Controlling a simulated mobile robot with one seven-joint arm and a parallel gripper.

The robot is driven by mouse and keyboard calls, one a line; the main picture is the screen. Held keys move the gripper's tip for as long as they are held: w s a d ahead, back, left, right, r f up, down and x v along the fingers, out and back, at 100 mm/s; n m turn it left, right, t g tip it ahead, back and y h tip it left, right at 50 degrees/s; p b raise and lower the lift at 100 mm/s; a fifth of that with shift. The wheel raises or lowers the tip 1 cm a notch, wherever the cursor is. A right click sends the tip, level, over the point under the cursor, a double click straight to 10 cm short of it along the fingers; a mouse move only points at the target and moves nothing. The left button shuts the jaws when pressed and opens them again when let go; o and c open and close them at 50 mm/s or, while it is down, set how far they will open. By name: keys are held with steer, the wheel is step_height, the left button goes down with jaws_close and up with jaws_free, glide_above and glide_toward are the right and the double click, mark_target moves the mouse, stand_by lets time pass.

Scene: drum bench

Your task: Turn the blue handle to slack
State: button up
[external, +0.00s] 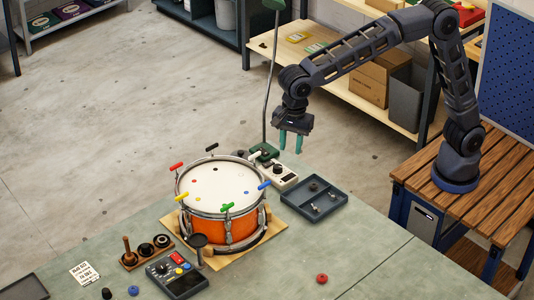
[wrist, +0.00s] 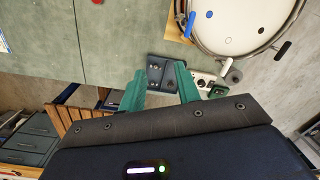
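An orange drum (external: 232,232) with a white head stands on a wooden board on the bench. Coloured handles stick out around its rim. The blue handle (external: 264,185) is on the drum's right side, pointing outward to the right. In the wrist view the blue handle (wrist: 190,25) shows near the top, at the drum's left edge. My gripper (external: 291,142) hangs fingers-down in the air, above and to the right of the drum, apart from the handle. Its two green fingers are spread with nothing between them; the wrist view shows the same gap (wrist: 160,69).
A dark tray (external: 322,211) with small parts lies right of the drum. A white device (external: 283,176) and a green lamp base (external: 264,151) with a tall thin stem stand behind it. A dark control box (external: 178,282) is in front. The bench's right front is mostly clear.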

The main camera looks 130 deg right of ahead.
mark_target(264, 184)
steer(key=w+d+f+m, duration=0.5)
steer(key=d, duration=0.1)
steer(key=shift+g, duration=0.3)
step_height(264, 184, down, 11)
steer(key=shift+a+f, duration=0.1)
steer(key=shift+c, duration=0.4)
jaws_close()
